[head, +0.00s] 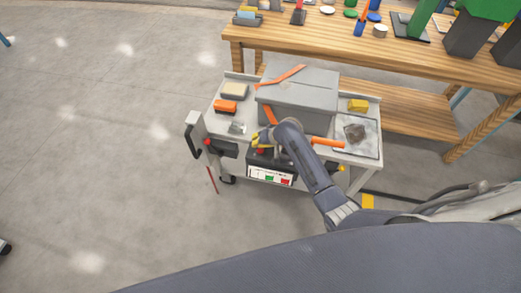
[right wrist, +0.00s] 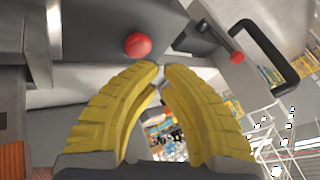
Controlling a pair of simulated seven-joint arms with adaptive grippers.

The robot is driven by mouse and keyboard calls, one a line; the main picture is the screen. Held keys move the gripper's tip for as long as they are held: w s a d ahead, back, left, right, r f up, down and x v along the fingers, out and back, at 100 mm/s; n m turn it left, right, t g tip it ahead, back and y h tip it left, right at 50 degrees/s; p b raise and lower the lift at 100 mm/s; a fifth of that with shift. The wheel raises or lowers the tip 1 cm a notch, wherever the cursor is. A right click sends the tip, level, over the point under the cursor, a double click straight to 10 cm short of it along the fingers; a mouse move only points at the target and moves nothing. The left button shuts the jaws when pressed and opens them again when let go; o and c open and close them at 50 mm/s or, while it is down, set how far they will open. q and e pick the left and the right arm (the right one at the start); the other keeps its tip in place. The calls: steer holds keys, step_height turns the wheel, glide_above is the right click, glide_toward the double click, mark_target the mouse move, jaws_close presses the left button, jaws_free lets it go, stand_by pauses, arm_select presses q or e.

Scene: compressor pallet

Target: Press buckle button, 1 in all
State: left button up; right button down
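A grey case (head: 300,90) with an orange strap (head: 285,76) over it stands on a grey cart. A dark unit is at the cart's front, below the strap; a red round button (right wrist: 138,45) shows on a dark surface in the right wrist view. In the head view a small red spot (head: 261,151) is beside my right gripper (head: 262,138). In the right wrist view my right gripper's yellow fingers (right wrist: 161,68) have their tips together, empty, just below and right of the button. Contact with it cannot be told. My left gripper is not in view.
The cart (head: 372,135) carries an orange block (head: 226,106), a yellow block (head: 358,105) and a tray with a dark lump (head: 355,131). A black handle (head: 193,142) is at its left end. A wooden bench (head: 400,55) stands behind.

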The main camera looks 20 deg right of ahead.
steer(key=shift+r, duration=0.1)
steer(key=shift+r, duration=2.4)
steer(key=shift+s, duration=0.1)
